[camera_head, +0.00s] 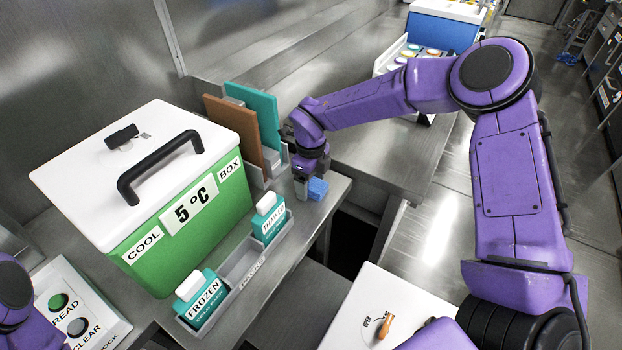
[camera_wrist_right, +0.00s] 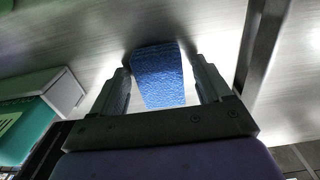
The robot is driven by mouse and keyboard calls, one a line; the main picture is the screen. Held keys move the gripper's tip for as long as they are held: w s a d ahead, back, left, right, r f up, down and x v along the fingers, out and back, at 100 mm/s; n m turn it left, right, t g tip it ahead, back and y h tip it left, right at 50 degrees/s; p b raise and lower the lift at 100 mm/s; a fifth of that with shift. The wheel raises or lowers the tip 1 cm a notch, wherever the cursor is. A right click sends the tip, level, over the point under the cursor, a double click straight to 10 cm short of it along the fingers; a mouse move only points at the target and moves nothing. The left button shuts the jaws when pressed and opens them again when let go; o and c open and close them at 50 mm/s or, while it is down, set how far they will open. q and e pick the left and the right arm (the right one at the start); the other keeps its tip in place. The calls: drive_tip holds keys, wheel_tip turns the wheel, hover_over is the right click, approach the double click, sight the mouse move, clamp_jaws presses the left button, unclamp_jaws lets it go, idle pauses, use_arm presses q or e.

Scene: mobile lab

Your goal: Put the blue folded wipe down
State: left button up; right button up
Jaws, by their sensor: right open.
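The blue folded wipe (camera_head: 318,188) rests on the metal counter near its front edge, right of the pack holder. In the right wrist view the wipe (camera_wrist_right: 159,76) lies between my two spread fingers, with a gap on each side. My right gripper (camera_head: 302,184) points down at the wipe, and its fingers (camera_wrist_right: 164,84) are open. The fingertips are partly hidden in the head view. My left arm shows only as a purple part at the lower left; its gripper is out of the frame.
The green cool box (camera_head: 190,240) with a white lid stands left. A grey holder (camera_head: 238,270) carries a frozen pack (camera_head: 204,302) and a second teal pack (camera_head: 268,222). Brown (camera_head: 232,133) and teal (camera_head: 258,112) boards stand behind my right gripper. The counter (camera_head: 380,150) behind is largely clear.

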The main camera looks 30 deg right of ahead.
sight(312, 182)
wheel_tip(312, 182, up, 12)
drive_tip(key=shift+r, duration=0.25)
drive_tip(key=shift+s+d+f, duration=0.1)
idle(0.4)
